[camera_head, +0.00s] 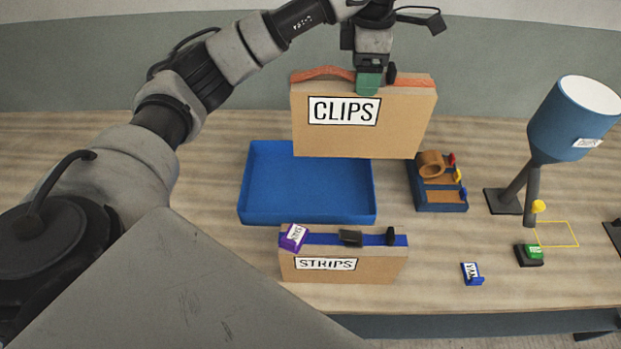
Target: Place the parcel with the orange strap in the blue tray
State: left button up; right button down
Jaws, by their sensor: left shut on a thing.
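The parcel with the orange strap (400,125) is a brown box labelled CLIPS, upright in the head view. My left gripper (369,85) is shut on its top edge at the strap, near the middle. The parcel hangs above the table, in front of part of the blue tray (262,215) in the picture. The blue tray lies on the table, and its visible floor is empty; its back right part is hidden behind the parcel. My right gripper is not in view.
A parcel labelled STRIPS (377,268) with a blue strap stands just in front of the tray. A tape holder (440,208) is right of the tray. A blue hopper on a stand (562,130), a green-topped stamp (529,255) and a small blue item (472,273) are farther right.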

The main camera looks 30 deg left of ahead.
aim_at(356, 124)
pick_arm(q)
notch_tip(356, 124, down, 11)
jog(key=b, duration=0.8)
jog(key=shift+f, duration=0.2)
jog(key=shift+a+f+b, duration=0.1)
jog(key=shift+f+b, duration=0.4)
jog(key=shift+f, duration=0.1)
jog(key=a+f+p, duration=0.5)
jog(key=a+f, duration=0.6)
jog(key=shift+s+a, duration=0.25)
jog(key=shift+s, duration=0.2)
jog(key=o, duration=1.7)
jog(key=shift+c, duration=0.2)
